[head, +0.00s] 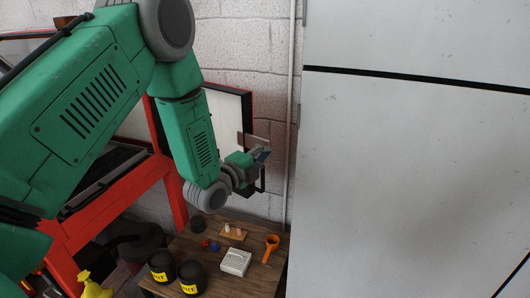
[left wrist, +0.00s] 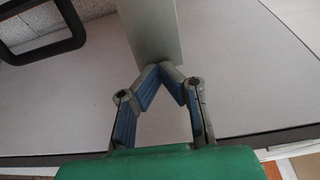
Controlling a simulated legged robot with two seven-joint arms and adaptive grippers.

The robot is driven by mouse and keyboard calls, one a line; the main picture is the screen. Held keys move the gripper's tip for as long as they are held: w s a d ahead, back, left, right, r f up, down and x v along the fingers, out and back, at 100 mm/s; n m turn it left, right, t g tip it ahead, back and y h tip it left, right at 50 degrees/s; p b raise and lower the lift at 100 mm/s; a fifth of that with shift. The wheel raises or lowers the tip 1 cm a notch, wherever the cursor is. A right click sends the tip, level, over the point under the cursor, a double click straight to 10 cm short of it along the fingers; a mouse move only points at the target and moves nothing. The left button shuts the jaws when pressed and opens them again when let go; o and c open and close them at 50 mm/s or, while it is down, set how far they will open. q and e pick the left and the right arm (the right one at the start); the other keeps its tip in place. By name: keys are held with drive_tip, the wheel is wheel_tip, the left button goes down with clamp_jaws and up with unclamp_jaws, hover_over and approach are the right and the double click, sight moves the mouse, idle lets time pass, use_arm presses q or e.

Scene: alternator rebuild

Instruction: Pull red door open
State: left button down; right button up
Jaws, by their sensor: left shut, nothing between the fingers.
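The red door (head: 228,108) stands out from the red frame in the head view, with a pale face and a red and black edge. My left gripper (head: 264,155) is at its right edge. In the left wrist view the gripper (left wrist: 163,70) has its blue-padded fingertips together, with nothing between them. A flat grey-green plate (left wrist: 152,32) rises just beyond the tips; I cannot tell whether they touch it. A black handle (left wrist: 42,45) shows at upper left, apart from the fingers, against a pale panel. My right gripper is not in view.
A wooden table (head: 215,285) below holds black pots (head: 192,277), a white box (head: 236,262) and an orange funnel (head: 271,244). A yellow spray bottle (head: 94,287) stands at lower left. A large grey panel (head: 410,180) fills the right side.

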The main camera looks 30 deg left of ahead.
use_arm(q)
drive_tip(key=shift+a, duration=0.1)
drive_tip(key=w+a+n+y+b, duration=0.1)
drive_tip(key=w+n+y+b, duration=0.2)
drive_tip(key=w, duration=1.4)
drive_tip(key=y+b, duration=0.2)
drive_tip(key=b, duration=0.2)
drive_tip(key=shift+a+f, duration=0.1)
